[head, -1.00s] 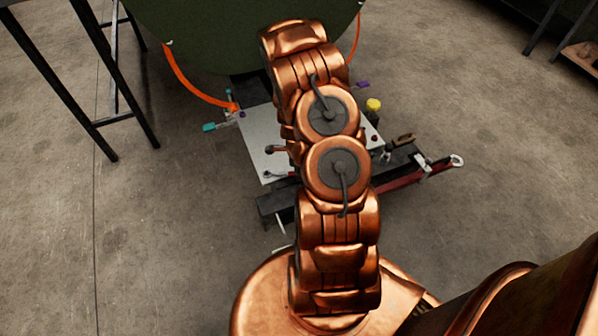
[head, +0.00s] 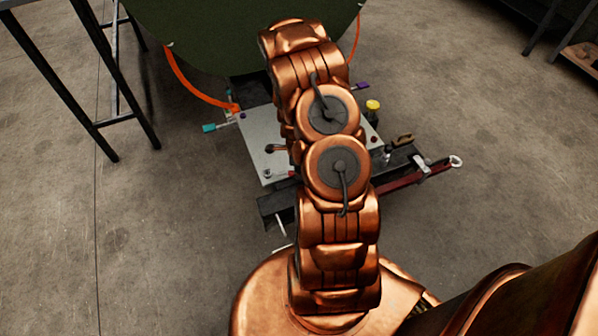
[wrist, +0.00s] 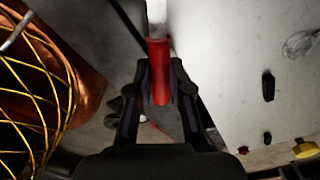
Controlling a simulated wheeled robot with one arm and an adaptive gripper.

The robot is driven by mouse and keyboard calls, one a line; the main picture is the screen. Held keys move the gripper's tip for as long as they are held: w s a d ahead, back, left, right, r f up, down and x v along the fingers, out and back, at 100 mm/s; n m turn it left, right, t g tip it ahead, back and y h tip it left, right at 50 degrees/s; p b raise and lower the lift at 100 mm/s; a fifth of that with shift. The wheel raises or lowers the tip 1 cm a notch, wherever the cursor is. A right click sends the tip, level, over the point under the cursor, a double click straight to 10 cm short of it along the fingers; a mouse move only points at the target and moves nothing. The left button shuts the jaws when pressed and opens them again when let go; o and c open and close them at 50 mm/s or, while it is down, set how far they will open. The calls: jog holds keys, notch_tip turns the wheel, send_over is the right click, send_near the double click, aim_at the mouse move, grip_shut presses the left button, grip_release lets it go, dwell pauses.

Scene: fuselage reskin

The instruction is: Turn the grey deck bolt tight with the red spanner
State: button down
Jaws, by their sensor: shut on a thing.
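In the wrist view my gripper (wrist: 160,88) is shut on the red handle of the spanner (wrist: 159,60). The spanner's bare metal shank runs up out of the top of that view, so its head is out of sight. In the head view my arm hides the gripper and most or all of the spanner. A small grey bolt-like part (head: 267,173), perhaps the deck bolt, stands at the near left corner of the pale plate (head: 255,128). I cannot tell whether the spanner touches it.
A dark bench edge (head: 275,203) lies in front of the plate. A long red bar with a ring end (head: 400,186) lies to the right. A yellow-capped part (head: 372,105) stands behind. An orange hose (head: 195,92) curves at left, below the dark green body (head: 220,35).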

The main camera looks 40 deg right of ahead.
jog(key=shift+r, duration=0.45)
jog(key=shift+r+p, duration=1.4)
jog(key=shift+r, duration=1.1)
